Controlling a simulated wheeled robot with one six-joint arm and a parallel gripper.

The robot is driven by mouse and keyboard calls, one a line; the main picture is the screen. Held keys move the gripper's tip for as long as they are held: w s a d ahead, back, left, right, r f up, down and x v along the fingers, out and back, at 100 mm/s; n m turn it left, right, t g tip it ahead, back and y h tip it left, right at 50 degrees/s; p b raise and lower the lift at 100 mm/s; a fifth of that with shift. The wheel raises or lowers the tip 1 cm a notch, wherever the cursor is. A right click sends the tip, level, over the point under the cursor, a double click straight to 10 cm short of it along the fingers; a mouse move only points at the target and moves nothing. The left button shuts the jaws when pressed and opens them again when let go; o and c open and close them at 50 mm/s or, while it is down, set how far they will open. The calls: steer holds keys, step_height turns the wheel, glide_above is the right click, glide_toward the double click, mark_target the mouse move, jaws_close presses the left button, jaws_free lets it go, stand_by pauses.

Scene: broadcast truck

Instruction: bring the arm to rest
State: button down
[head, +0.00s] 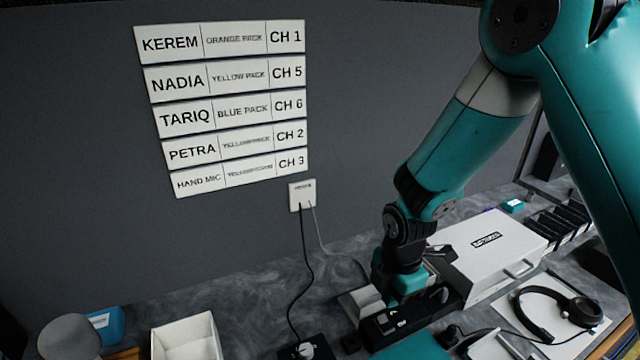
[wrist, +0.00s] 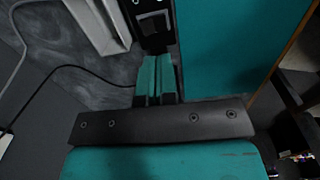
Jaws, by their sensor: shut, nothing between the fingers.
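My arm reaches down from the upper right in the head view and bends at the elbow. My gripper (head: 405,287) is low over the counter, beside the white case. In the wrist view my gripper's teal fingers (wrist: 158,72) are together, with nothing between them. A black device (wrist: 153,22) with a light panel lies just beyond the fingertips. In the head view a black unit (head: 392,325) lies just below the gripper. I cannot tell whether the gripper touches it.
A white case (head: 492,252) stands right of the gripper, with a headset (head: 548,312) in front. A white open box (head: 187,338) and a blue item (head: 108,326) are at lower left. Cables hang from the wall plate (head: 301,194). Name labels (head: 225,105) are on the wall.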

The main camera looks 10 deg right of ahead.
steer(key=s+a+r+m+y, duration=0.2)
steer(key=s+r+m, duration=0.5)
steer(key=s+r, duration=0.2)
steer(key=s+a+r+m+y+b, duration=0.1)
steer(key=s+a+r+m+y, duration=0.1)
steer(key=s+r+m, duration=0.5)
step_height(320, 180, up, 5)
steer(key=shift+s+a+b, duration=0.15)
steer(key=shift+s+b, duration=0.15)
steer(key=shift+s, duration=0.85)
